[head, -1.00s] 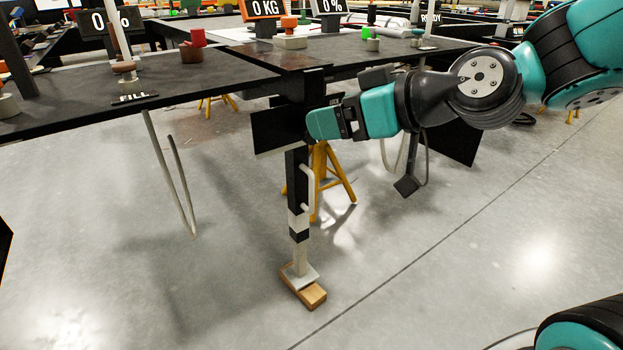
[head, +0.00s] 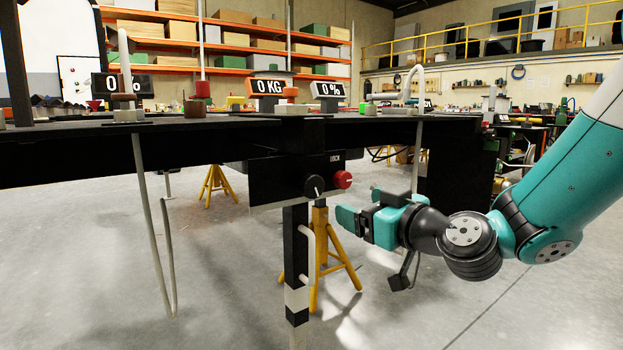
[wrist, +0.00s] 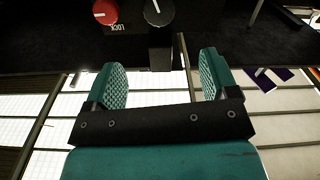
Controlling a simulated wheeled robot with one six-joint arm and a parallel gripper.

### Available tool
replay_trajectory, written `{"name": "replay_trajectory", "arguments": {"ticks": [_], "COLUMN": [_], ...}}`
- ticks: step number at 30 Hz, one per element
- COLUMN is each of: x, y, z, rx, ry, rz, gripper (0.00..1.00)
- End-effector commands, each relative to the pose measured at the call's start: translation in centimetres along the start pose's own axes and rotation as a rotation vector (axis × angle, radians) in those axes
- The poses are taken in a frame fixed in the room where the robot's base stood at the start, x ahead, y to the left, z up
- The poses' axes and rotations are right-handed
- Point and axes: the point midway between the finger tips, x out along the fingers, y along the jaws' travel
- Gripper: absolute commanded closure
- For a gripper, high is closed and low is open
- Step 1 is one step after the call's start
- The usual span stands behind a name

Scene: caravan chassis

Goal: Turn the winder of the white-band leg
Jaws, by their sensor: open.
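The white-band leg (head: 297,299) is a black upright post with a white band and a pale side handle, hanging below the chassis. At its top, on a black panel, is the round black winder knob (head: 314,185) with a white pointer line. It also shows in the wrist view (wrist: 159,12), ahead of the fingers. My gripper (head: 358,207) is open and empty, right of the leg and a little below the knob in the head view. In the wrist view its two teal pads (wrist: 161,76) stand apart, with the knob beyond the gap, not touched.
A red knob (head: 342,179) marked LOCK sits right beside the black knob. A yellow stand (head: 320,262) is behind the leg. A thin grey pipe (head: 150,230) hangs to the left. The chassis beam (head: 200,150) runs above, and open concrete floor lies around.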

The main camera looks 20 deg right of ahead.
Motion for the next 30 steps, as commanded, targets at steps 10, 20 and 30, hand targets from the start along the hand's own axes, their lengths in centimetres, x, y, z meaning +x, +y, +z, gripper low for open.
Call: {"name": "replay_trajectory", "arguments": {"ticks": [10, 20, 30], "x": [6.2, 13.0, 15.4], "y": [0.0, 0.1, 0.1], "z": [-0.3, 0.0, 0.2], "rx": [0.001, 0.0, 0.003], "ry": [-0.007, -0.004, -0.006], "rz": [0.003, 0.006, 0.009], "gripper": [0.2, 0.2, 0.2]}}
